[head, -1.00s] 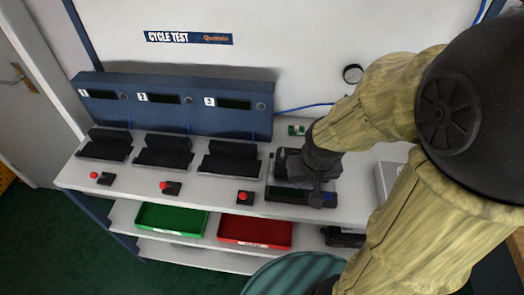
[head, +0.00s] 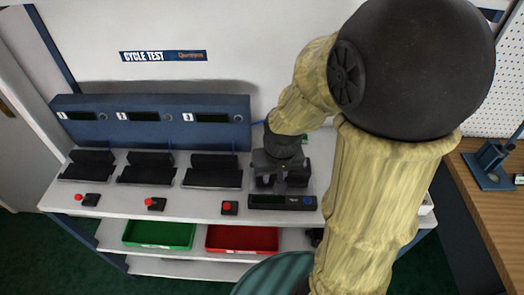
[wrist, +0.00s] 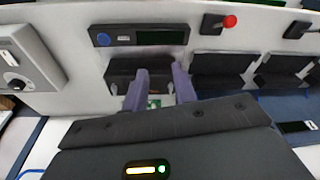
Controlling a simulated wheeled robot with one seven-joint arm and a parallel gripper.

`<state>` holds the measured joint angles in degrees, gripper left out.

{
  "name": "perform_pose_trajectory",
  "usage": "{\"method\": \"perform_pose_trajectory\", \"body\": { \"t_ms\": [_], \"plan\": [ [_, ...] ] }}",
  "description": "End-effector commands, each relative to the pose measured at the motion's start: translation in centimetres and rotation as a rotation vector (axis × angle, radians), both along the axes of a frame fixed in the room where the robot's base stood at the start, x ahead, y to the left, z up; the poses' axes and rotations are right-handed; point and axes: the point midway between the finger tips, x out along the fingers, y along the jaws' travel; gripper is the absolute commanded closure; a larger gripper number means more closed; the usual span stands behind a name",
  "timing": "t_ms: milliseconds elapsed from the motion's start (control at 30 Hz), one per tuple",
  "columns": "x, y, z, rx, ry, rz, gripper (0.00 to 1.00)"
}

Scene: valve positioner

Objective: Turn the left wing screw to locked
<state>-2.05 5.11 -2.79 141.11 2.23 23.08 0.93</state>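My gripper (head: 282,182) points down over the black fixture at the right end of the bench. In the wrist view its two purple-grey fingers (wrist: 160,72) stand apart with a gap between them, so it is open and holds nothing visible. The black fixture (wrist: 122,70) lies beyond the fingertips and is partly covered by them. A long dark display unit with a blue button (head: 282,202) sits at its front edge, also seen in the wrist view (wrist: 138,36). I cannot make out the left wing screw; the fingers hide part of the fixture. Contact cannot be told.
A green tray (head: 158,234) and a red tray (head: 242,239) sit on the shelf below. A grey box with a knob (wrist: 30,58) shows in the wrist view.

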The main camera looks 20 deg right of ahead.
Motion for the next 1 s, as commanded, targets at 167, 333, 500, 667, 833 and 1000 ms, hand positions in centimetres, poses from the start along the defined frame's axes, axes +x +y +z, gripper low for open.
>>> {"method": "perform_pose_trajectory", "body": {
  "t_ms": [167, 333, 500, 667, 833, 1000],
  "plan": [
    [3.7, -0.1, 4.8, 0.017, 0.061, -0.077, 0.73],
    [7.1, -0.2, 7.6, 0.023, 0.115, -0.148, 0.73],
    [10.1, -0.3, 9.8, 0.019, 0.161, -0.209, 0.73],
    [11.7, -0.3, 10.5, 0.015, 0.184, -0.243, 0.73],
    [12.1, -0.3, 10.3, 0.015, 0.189, -0.251, 0.73],
    [12.0, -0.3, 10.2, 0.015, 0.188, -0.250, 0.73]
  ]
}}
